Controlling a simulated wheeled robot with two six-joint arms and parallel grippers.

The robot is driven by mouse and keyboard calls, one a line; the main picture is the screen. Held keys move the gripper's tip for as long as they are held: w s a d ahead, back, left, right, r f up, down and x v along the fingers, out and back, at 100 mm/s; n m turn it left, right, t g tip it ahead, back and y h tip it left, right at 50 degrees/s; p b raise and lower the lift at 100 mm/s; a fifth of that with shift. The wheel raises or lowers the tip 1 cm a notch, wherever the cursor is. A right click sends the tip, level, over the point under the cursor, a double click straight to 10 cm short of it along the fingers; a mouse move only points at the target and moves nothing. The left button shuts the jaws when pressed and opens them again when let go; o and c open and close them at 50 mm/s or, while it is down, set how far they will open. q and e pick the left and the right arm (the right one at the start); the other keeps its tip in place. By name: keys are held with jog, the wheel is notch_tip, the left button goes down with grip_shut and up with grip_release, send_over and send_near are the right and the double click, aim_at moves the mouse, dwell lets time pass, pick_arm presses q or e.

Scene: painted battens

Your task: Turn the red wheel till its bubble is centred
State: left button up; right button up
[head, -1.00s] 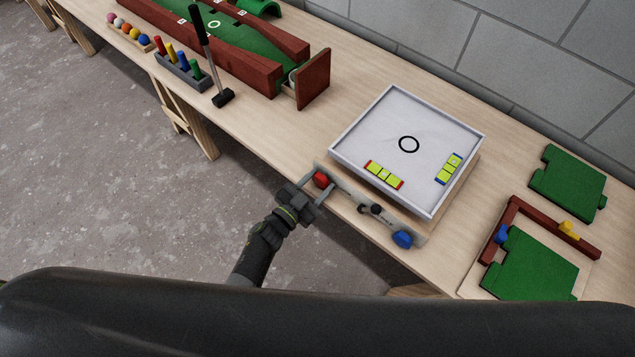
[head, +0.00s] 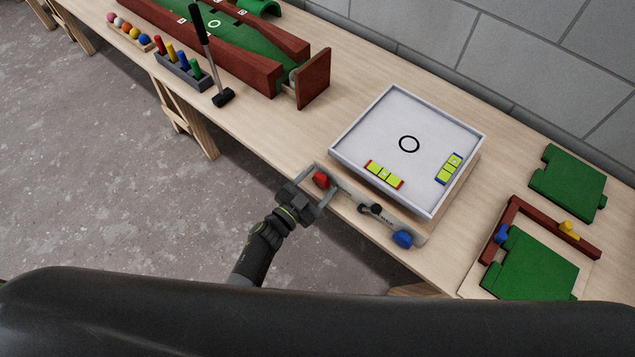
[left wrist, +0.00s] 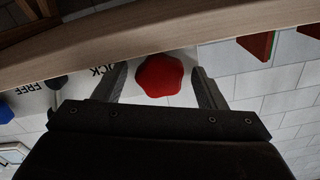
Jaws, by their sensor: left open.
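The red wheel (head: 320,180) is a lobed knob on the grey front panel (head: 345,190) below the white tilting tray. My left gripper (head: 321,190) is open, with its fingers on either side of the red wheel. In the left wrist view the red wheel (left wrist: 160,76) sits between the two spread fingers, with gaps visible on both sides. The red-ended level vial (head: 384,175) and the blue-ended level vial (head: 448,169) lie on the tray (head: 395,125). Their bubbles are too small to place surely. My right gripper is not in view.
A blue wheel (head: 402,239) and a small dark lever (head: 370,209) are on the same panel. Green pieces (head: 568,183) lie at right.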

pick_arm(q)
jog(key=shift+s+a, duration=0.3)
jog(key=p+v, duration=0.1)
jog(key=v, duration=1.5)
jog(key=shift+s, duration=0.3)
jog(key=shift+a, duration=0.15)
